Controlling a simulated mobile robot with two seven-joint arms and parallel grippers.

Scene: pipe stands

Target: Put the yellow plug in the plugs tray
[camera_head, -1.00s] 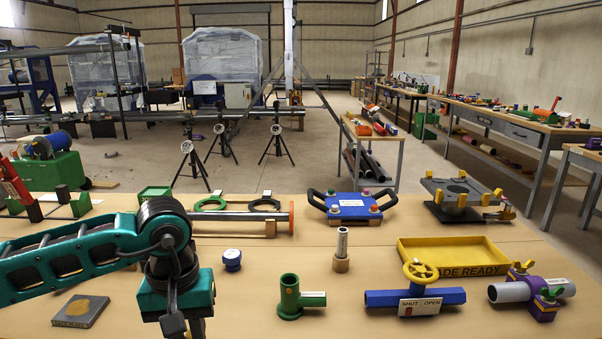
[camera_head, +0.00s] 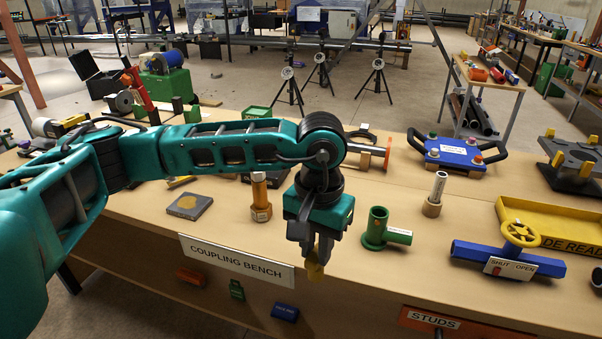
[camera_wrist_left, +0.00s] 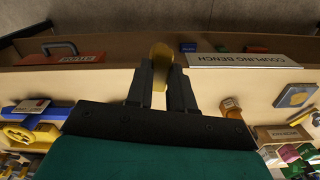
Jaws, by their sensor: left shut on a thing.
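My left gripper (camera_head: 315,257) points down and is shut on the yellow plug (camera_head: 314,271). In the left wrist view the yellow plug (camera_wrist_left: 160,66) sits between the two dark fingers, its end past their tips. In the head view the plug shows against the front edge of the bench (camera_head: 350,279), right of the COUPLING BENCH sign (camera_head: 236,260). I cannot make out any tray labelled for plugs. A yellow tray (camera_head: 573,243) at the right has partly cut-off lettering ending in READ. My right gripper is not in view.
A green pipe fitting (camera_head: 378,227) stands close right of the gripper. A blue valve (camera_head: 505,257) with a yellow wheel lies farther right. An orange-brown fitting (camera_head: 260,198) and a grey plate (camera_head: 188,206) are left. A red STUDS drawer (camera_head: 430,322) is below.

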